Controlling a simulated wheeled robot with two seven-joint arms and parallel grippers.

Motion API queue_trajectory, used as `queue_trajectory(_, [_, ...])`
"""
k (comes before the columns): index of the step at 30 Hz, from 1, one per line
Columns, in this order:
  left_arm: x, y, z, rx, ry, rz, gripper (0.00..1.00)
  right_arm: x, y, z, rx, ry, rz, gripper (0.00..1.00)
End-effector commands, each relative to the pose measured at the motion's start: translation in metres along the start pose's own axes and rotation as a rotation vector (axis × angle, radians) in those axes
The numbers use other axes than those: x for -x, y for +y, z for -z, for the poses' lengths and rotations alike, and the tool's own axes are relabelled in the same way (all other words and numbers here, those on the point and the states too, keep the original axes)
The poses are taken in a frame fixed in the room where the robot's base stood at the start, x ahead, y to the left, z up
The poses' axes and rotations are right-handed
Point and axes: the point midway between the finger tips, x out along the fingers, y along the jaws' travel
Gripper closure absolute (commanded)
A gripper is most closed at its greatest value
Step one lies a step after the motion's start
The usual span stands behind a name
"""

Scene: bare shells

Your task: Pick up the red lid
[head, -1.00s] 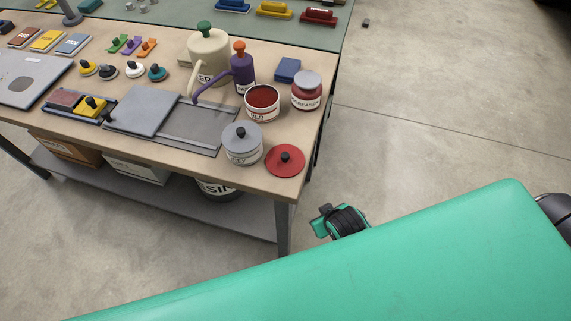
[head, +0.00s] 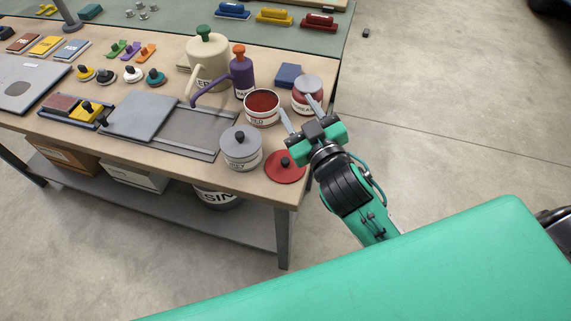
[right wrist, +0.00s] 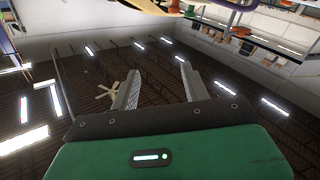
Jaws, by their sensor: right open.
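The red lid (head: 285,168) with its dark knob lies flat on the table near the front right corner, beside the grey-lidded pot (head: 241,150). My right gripper (head: 297,107) is open and empty above the table's right edge. The gripper's body covers a little of the lid's right side. In the right wrist view the two open fingers (right wrist: 158,90) have only ceiling and lights between them. My left gripper is not in view.
A purple pump bottle (head: 242,76), a cream can (head: 207,60) and a blue block (head: 288,75) stand behind the pots. A grey panel (head: 144,114) lies to the left.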

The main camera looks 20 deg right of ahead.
Motion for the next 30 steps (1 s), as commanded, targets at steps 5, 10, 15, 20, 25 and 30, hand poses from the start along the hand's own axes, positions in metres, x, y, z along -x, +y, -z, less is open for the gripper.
queue_trajectory(5, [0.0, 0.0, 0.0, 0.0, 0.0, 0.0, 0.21, -0.007, -0.027, 0.117, 0.136, 0.505, 0.091, 0.53])
queue_trajectory(10, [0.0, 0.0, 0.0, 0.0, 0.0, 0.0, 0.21, 0.027, -0.075, 0.19, 0.315, 0.93, 0.276, 0.53])
queue_trajectory(15, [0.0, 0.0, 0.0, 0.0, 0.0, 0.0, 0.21, 0.072, -0.131, 0.21, 0.563, 1.263, 0.547, 0.53])
queue_trajectory(20, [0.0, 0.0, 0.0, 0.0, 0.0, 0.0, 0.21, 0.104, -0.173, 0.181, 0.866, 1.45, 0.864, 0.53])
queue_trajectory(25, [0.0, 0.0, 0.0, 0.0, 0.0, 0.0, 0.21, 0.108, -0.184, 0.116, 1.254, 1.46, 1.238, 0.53])
queue_trajectory(30, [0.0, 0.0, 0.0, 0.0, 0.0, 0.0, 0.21, 0.081, -0.151, 0.047, 1.673, 1.232, 1.593, 0.53])
